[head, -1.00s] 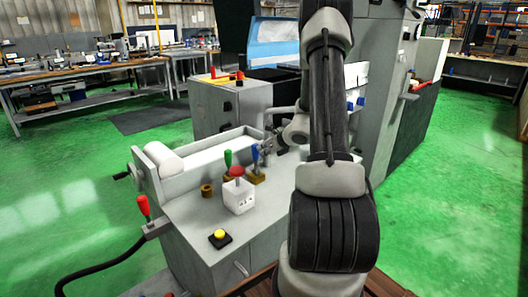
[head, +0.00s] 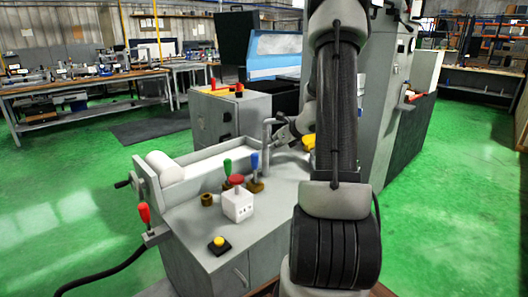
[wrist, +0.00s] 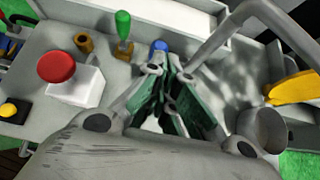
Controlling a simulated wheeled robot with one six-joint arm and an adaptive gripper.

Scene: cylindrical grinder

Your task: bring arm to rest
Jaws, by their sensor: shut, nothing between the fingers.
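My gripper (wrist: 172,85) is shut and empty in the wrist view, its fingers drawn together above the grey machine top. In the head view my gripper (head: 270,144) shows small beside a bent grey pipe (head: 266,140), partly hidden behind my arm. The same pipe (wrist: 232,30) passes close to the right of the fingertips in the wrist view. I cannot tell whether they touch. A blue-handled lever (head: 254,172) stands just below the gripper in the head view; its blue tip (wrist: 159,46) shows right behind the fingers.
On the machine top (head: 213,228) stand a red mushroom button on a white box (head: 238,205), a green-handled lever (head: 227,170), a brass ring (head: 207,199) and a yellow button (head: 219,241). A yellow part (wrist: 292,88) lies right of the gripper.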

